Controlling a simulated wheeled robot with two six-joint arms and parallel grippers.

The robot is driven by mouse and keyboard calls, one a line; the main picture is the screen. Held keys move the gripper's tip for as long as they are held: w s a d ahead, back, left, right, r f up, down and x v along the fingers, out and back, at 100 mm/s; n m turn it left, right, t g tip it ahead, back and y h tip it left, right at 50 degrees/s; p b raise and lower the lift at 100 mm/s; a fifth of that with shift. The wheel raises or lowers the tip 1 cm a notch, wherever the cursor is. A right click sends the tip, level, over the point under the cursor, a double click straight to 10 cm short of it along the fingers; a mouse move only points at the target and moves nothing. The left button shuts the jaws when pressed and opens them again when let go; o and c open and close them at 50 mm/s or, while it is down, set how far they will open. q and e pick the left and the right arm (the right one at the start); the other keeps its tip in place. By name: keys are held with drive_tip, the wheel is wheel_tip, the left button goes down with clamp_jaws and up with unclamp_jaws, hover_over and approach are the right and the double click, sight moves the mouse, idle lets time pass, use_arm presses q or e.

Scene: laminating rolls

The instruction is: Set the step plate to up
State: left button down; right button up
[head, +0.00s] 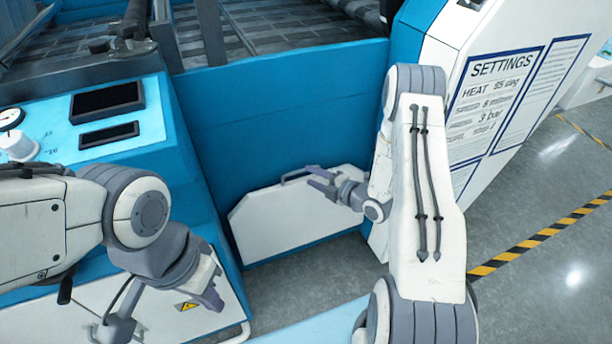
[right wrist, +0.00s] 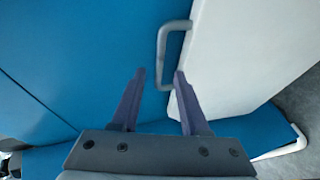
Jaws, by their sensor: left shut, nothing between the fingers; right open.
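The white step plate (head: 295,215) is at the foot of the blue machine front in the head view, close to the blue panel; its exact tilt is hard to tell. A grey bar handle (head: 300,174) is on its upper edge. In the right wrist view, the plate (right wrist: 245,60) is at the right and the handle (right wrist: 162,50) at top centre. My right gripper (right wrist: 160,72) is open, and the handle's near end shows between its fingers; contact is unclear. It shows at the handle in the head view (head: 316,181). My left gripper (head: 213,300) is shut and empty, lower left.
A control panel (head: 75,135) with dark displays and a knob is at the left. Below it is a white panel (head: 160,315) with a warning label. A settings board (head: 490,110) is on the right housing. Open grey floor (head: 550,285) with striped tape lies right.

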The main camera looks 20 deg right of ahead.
sight(302, 172)
drive_tip(key=shift+x, duration=1.75)
clamp_jaws()
drive_tip(key=shift+s, duration=0.1)
